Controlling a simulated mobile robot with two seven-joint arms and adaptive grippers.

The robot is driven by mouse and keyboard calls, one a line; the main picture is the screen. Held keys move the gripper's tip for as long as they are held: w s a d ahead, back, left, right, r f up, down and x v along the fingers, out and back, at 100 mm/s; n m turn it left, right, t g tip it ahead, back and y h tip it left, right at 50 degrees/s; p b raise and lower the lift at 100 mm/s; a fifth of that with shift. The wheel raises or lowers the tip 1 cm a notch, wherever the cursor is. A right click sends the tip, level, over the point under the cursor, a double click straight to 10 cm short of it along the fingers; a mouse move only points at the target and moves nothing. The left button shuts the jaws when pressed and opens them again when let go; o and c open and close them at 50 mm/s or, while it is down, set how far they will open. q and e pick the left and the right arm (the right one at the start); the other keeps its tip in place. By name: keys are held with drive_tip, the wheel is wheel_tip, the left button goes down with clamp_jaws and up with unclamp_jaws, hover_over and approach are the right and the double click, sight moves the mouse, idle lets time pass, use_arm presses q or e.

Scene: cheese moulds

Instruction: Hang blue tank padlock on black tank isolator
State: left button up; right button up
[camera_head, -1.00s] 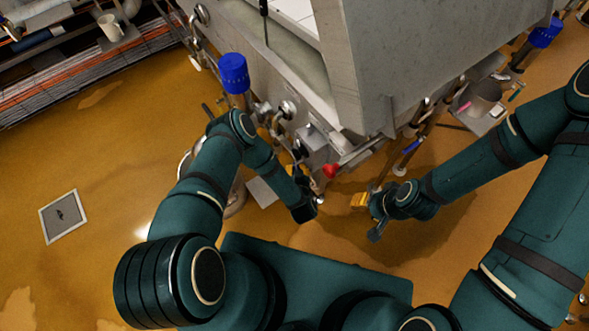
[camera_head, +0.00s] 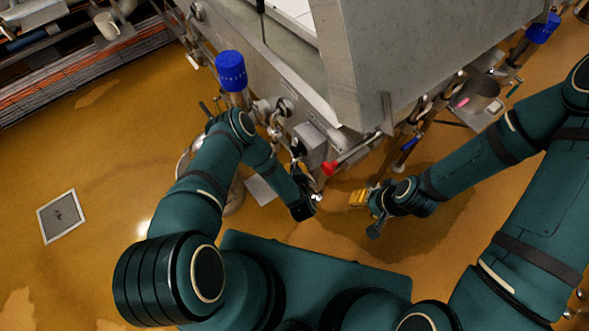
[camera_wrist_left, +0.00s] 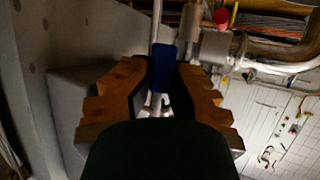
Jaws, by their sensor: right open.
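My left gripper (camera_head: 314,199) is low in front of the tank's near corner, just below the red knob (camera_head: 330,168). In the left wrist view its orange, stepped fingers (camera_wrist_left: 163,72) close around a blue body, which looks like the blue tank padlock (camera_wrist_left: 163,68). A pale bar shows just below it; I cannot tell if that is its shackle. The black round part on the tank front, probably the black tank isolator (camera_head: 298,148), sits beside a grey box, above the left gripper and apart from it. My right gripper (camera_head: 357,198) is open and empty, to the right of the left one.
The steel tank (camera_head: 400,60) fills the upper middle, with pipes and valves along its front. A blue-capped leg (camera_head: 231,72) stands close to my left arm. A blue handle (camera_head: 411,143) is under the tank. Open floor (camera_head: 110,190) lies at left.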

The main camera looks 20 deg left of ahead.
use_arm(q)
drive_tip(key=v, duration=1.2)
drive_tip(key=shift+w+r, duration=0.1)
drive_tip(key=w+r+m+g+h, duration=0.1)
drive_tip(key=w+r+g+h, duration=0.3)
drive_tip(key=r+h, duration=0.15)
drive_tip(key=s+r+m+g+h, duration=0.2)
drive_tip(key=s+r+g, duration=0.4)
drive_tip(key=s+r, duration=0.3)
drive_tip(key=shift+a+r+g+h, duration=0.15)
drive_tip(key=shift+a+g+h, duration=0.25)
drive_tip(key=shift+h, duration=0.45)
